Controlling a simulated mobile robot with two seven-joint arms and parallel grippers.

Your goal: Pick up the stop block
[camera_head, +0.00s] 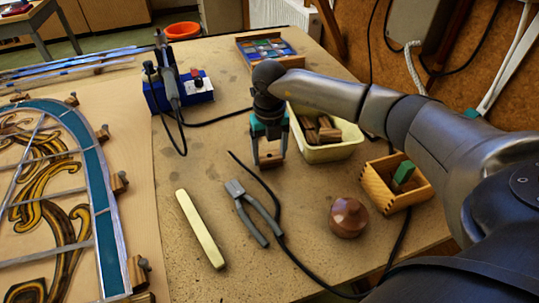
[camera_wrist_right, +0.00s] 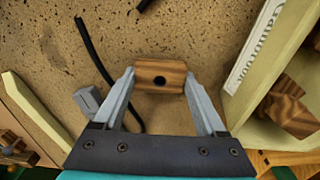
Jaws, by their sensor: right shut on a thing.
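A small wooden stop block (camera_wrist_right: 160,76) with a dark round hole is between the two fingers of my right gripper (camera_wrist_right: 160,85) in the right wrist view. The fingers press on its two ends. In the head view the block (camera_head: 270,159) shows below my right gripper (camera_head: 268,150), over the table to the left of the cream tub. I cannot tell whether it touches the table. More wooden blocks (camera_head: 322,130) lie in the cream tub (camera_head: 335,152). My left gripper is not in view.
Pliers (camera_head: 248,208), a pale yellow bar (camera_head: 200,229), a brown knob-like object (camera_head: 348,217) and a wooden box (camera_head: 397,190) stand nearby. A black cable runs across the table. A leaded panel (camera_head: 85,170) fills the left, with a blue device (camera_head: 182,92) behind.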

